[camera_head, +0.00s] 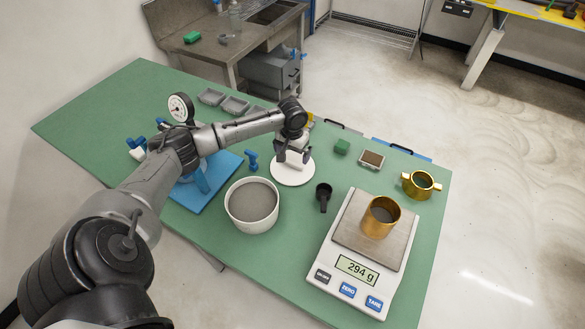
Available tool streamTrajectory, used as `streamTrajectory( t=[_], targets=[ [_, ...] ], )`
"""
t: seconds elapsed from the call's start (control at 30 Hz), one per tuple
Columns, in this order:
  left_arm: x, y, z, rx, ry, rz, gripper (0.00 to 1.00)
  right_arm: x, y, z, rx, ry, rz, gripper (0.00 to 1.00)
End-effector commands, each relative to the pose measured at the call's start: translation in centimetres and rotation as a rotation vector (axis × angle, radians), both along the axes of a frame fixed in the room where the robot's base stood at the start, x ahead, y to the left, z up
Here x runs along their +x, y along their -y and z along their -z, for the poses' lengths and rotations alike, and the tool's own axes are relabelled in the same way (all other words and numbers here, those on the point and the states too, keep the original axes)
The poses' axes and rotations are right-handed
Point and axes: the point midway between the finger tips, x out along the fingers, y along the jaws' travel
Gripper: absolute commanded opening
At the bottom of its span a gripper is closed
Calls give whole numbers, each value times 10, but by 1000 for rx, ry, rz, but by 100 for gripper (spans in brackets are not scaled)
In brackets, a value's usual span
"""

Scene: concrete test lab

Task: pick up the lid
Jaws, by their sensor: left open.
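The lid looks to be the flat white disc (290,178) lying on the green table, behind and right of the white round tub (252,222), which is filled with grey material and stands uncovered. My left gripper (293,162) points down over the disc and is open. The gripper covers part of the disc's far side. I cannot tell whether the fingertips touch it. My right gripper is not in view.
A scale (362,255) reading 294 g holds a brass cylinder (380,218). A brass ring with handles (420,184), a black scoop (323,196), a green block (341,146) and a small brown-filled tray (371,159) stand nearby. A dial gauge (180,108) rises behind my left arm.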

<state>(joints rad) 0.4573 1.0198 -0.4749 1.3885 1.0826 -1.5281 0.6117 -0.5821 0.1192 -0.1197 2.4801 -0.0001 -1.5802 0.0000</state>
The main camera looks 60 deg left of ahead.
Motion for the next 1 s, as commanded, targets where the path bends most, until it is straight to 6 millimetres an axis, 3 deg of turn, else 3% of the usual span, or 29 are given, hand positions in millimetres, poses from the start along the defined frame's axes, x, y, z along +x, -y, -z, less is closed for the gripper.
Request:
streamTrajectory(
  t=[0.23, 0.6, 0.93, 1.0],
  targets=[
    [0, 0, 13, 2, -1, 1, 100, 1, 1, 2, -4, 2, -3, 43],
    [3, -3, 55, 1, -1, 2, 100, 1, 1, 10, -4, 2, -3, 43],
    [3, -3, 60, 2, 0, 2, 100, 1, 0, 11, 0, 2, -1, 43],
    [3, -3, 60, 2, 0, 2, 95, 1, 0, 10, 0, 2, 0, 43]
  ],
)
